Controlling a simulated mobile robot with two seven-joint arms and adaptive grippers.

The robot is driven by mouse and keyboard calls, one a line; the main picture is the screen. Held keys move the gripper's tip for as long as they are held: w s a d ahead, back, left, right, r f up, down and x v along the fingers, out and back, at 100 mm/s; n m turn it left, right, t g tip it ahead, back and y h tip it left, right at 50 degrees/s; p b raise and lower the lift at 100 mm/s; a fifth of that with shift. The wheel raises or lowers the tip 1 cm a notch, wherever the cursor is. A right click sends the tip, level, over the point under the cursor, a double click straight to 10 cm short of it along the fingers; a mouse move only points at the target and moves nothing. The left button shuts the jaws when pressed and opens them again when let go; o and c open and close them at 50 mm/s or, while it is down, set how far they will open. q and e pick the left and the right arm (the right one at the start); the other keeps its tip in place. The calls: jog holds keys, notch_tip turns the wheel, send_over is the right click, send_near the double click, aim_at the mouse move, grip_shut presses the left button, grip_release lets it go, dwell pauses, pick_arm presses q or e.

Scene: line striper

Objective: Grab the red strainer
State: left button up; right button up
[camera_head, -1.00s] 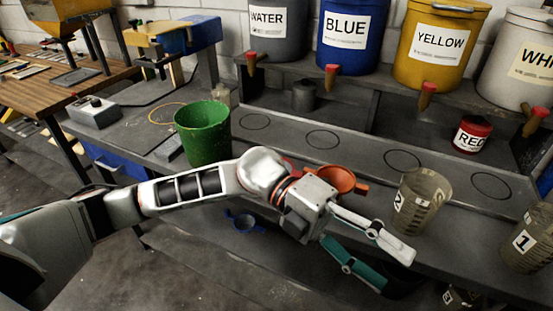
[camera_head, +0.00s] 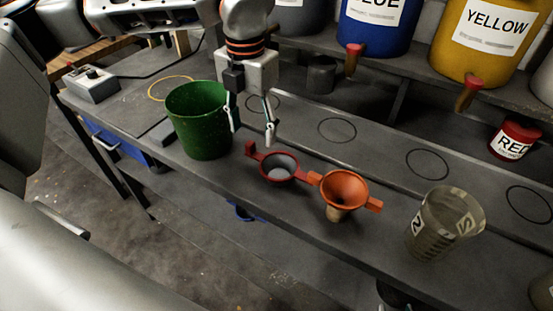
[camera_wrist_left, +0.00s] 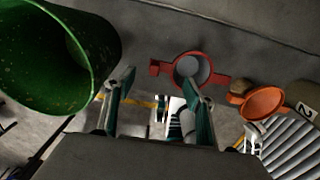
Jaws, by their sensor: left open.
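The red strainer (camera_head: 296,177) lies on the grey bench near its front edge, with a light grey bowl and red tabs on both sides. It also shows in the left wrist view (camera_wrist_left: 177,66), above and just right of centre. My left gripper (camera_head: 251,130) points down over the bench, open and empty, behind and left of the strainer. In the left wrist view, the right finger of the gripper (camera_wrist_left: 158,84) overlaps the lower part of the strainer in the picture, with no contact visible. My right gripper is not in view.
An orange funnel (camera_head: 344,184) stands right beside the strainer. A green bucket (camera_head: 198,125) stands close left of my left gripper. A clear measuring cup (camera_head: 440,225) is further right. Labelled buckets with taps stand on the shelf behind. The bench with drawn circles is clear between.

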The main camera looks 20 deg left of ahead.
aim_at(255, 154)
pick_arm(q)
notch_tip(255, 154, down, 2)
jog(key=shift+s, duration=0.15)
jog(key=shift+d+f, duration=0.15)
jog(key=shift+f, duration=2.4)
jog(key=c, duration=1)
